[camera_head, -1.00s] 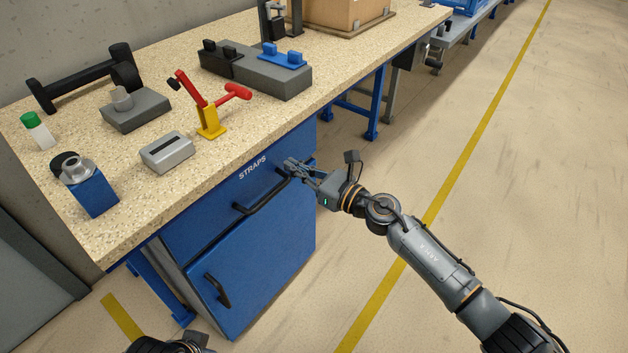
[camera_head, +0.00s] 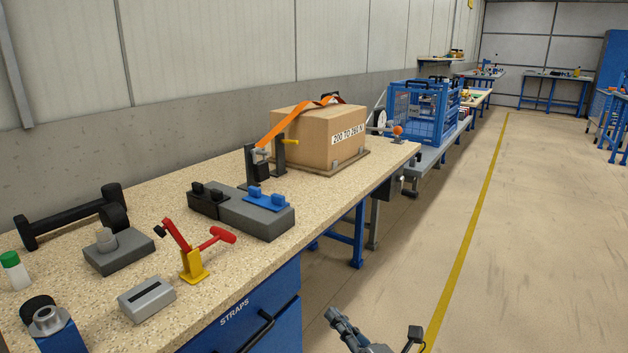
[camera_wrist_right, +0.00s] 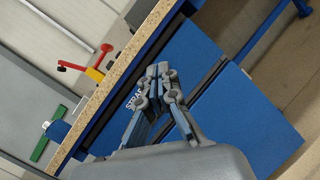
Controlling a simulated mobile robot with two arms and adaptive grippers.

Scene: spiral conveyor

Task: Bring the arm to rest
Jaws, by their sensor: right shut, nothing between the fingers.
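My right gripper (camera_head: 340,322) shows at the bottom edge of the head view, in front of the bench's blue STRAPS drawer (camera_head: 236,318). In the right wrist view its fingers (camera_wrist_right: 160,80) are together with nothing between them. The blue drawer front (camera_wrist_right: 190,65) lies beyond them there; whether the fingers touch it, I cannot tell. The drawer looks closed, with a black handle (camera_head: 262,328). Most of my right arm is below the head view. My left gripper does not show now.
The speckled bench top (camera_head: 150,225) holds a red and yellow clamp (camera_head: 193,262), a grey block with blue part (camera_head: 250,212), and a cardboard box (camera_head: 320,135) with an orange strap (camera_head: 290,120). A blue crate (camera_head: 408,115) stands farther back. The floor right of the bench (camera_head: 540,230) is clear.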

